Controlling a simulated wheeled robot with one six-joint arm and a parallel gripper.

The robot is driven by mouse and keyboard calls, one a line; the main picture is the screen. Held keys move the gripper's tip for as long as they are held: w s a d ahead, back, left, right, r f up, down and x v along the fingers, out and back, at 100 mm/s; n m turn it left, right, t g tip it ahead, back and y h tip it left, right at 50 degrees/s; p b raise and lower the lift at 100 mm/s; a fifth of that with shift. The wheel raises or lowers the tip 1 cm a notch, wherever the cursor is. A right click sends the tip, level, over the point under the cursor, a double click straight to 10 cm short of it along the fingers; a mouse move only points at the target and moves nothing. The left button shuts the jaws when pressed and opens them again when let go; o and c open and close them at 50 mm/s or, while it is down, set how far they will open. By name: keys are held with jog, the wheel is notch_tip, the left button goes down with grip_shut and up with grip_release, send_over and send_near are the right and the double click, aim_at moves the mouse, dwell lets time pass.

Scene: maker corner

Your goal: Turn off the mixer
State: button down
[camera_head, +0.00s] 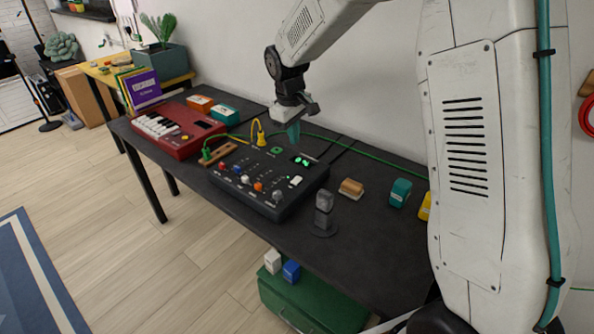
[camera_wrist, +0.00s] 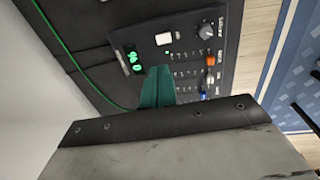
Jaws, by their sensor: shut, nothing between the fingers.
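The mixer (camera_head: 265,190) is a dark box with knobs, sliders and a lit green display on the black table. The display (camera_wrist: 131,62) is lit in the wrist view too. A white rocker-like switch (camera_head: 295,181) sits on the mixer's top; it also shows in the wrist view (camera_wrist: 163,39). My gripper (camera_head: 293,132) is shut and empty, with teal fingertips pointing down. It hangs above the mixer's back edge, near the display. In the wrist view the fingertips (camera_wrist: 157,88) cover part of the panel beside the display.
A red keyboard (camera_head: 178,128) stands left of the mixer. A grey microphone-like object (camera_head: 324,212) stands in front and right. A tan block (camera_head: 351,188) and a teal block (camera_head: 400,192) lie to the right. A yellow plug (camera_head: 258,134) and green cable run behind the mixer.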

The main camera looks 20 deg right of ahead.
aim_at(298, 178)
jog(key=f, duration=0.4)
jog(key=w+d+f, duration=0.1)
jog(key=f, duration=0.9)
jog(key=shift+w+d+f, duration=0.15)
jog(key=shift+w+f, duration=0.05)
